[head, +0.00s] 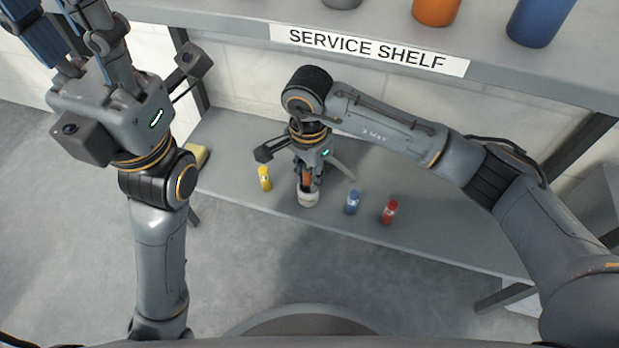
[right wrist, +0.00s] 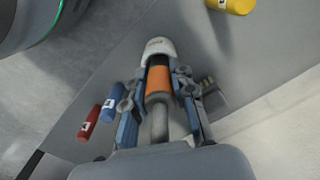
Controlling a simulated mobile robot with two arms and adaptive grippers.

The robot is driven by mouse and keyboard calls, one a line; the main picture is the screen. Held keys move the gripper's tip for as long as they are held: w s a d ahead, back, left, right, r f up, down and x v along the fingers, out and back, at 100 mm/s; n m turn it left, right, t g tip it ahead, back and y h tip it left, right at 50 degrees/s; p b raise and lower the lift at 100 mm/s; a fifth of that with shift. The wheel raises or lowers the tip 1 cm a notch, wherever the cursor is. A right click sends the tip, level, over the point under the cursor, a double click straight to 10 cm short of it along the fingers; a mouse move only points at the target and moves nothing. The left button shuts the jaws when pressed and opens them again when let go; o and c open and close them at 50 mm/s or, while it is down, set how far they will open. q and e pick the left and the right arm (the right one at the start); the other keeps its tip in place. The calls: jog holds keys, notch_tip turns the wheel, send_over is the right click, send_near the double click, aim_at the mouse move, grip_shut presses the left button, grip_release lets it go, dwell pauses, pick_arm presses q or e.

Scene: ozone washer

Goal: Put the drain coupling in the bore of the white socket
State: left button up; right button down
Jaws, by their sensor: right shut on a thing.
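The drain coupling, an orange cylinder (right wrist: 159,84) with a grey shank, is between the fingers of my right gripper (right wrist: 159,76). In the head view the coupling (head: 306,180) shows small and upright over the white socket (head: 308,199). In the right wrist view its far end meets the dark bore of the white socket (right wrist: 159,46) and lines up with it. I cannot tell whether it is inside the bore or just above. My right gripper (head: 308,184) is shut on the coupling. My left gripper (head: 70,25) is raised at the upper left, fingers apart, tips cut off.
On the lower grey shelf (head: 235,150) stand a yellow cylinder (head: 265,178) left of the socket, and blue (head: 352,202) and red (head: 390,211) ones to its right. A yellow block (head: 197,157) lies at the shelf's left end. The service shelf (head: 240,35) overhangs behind.

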jog(key=shift+f, duration=0.1)
jog(key=c, duration=1.1)
grip_release()
